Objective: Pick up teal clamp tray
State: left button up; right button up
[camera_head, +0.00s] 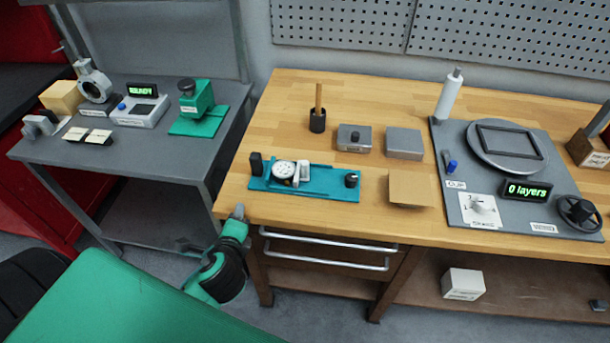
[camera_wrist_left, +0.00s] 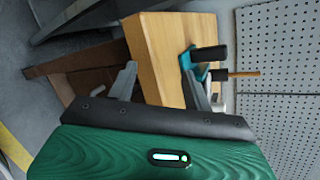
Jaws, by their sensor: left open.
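The teal clamp tray (camera_head: 327,185) lies flat near the front left edge of the wooden workbench (camera_head: 400,222). It carries a round white dial gauge (camera_head: 284,171), a pale block beside it, a black post (camera_head: 256,164) at its left end and a black knob (camera_head: 351,179) at its right end. My left gripper (camera_head: 238,212) is just off the bench's front left corner, apart from the tray. In the left wrist view my left gripper (camera_wrist_left: 160,78) has spread fingers with nothing held. The tray's end shows there as a teal edge (camera_wrist_left: 186,60), partly hidden by a finger. My right gripper is out of view.
Behind the tray stand a wooden-handled tool (camera_head: 318,108) and two grey blocks (camera_head: 354,138) (camera_head: 404,143). A tan square (camera_head: 411,188) lies to its right. Drawer handles (camera_head: 325,240) protrude from the bench front. A grey side table (camera_head: 160,162) holds instruments at left.

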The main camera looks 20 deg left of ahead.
aim_at(257, 153)
pick_arm(q)
jog(key=w+r+m+t, duration=0.1)
jog(key=m+t, duration=0.1)
jog(key=m, duration=0.2)
jog(key=w+r+m+t+h, duration=0.1)
jog(key=w+r+m, duration=0.1)
jog(key=m, duration=0.2)
jog(key=w+r+m+t, duration=0.2)
jog(key=m, duration=0.3)
jog(key=shift+w+d+t, duration=0.1)
jog(key=shift+d+t, duration=0.15)
jog(key=shift+t, duration=0.05)
jog(key=shift+w+d+r+m+h, duration=0.15)
jog(key=shift+m+h, duration=0.25)
jog(key=shift+m, duration=0.3)
jog(key=shift+w+m, duration=0.2)
jog(key=shift+m, duration=0.1)
jog(key=p+x, duration=0.2)
jog(key=x, duration=0.6)
jog(key=shift+r, duration=0.15)
jog(key=x, duration=0.1)
jog(key=p+x, duration=0.1)
jog(key=x, duration=0.3)
jog(key=shift+s+a, duration=0.1)
jog(key=shift+a, duration=0.2)
jog(key=shift+w+f, duration=0.25)
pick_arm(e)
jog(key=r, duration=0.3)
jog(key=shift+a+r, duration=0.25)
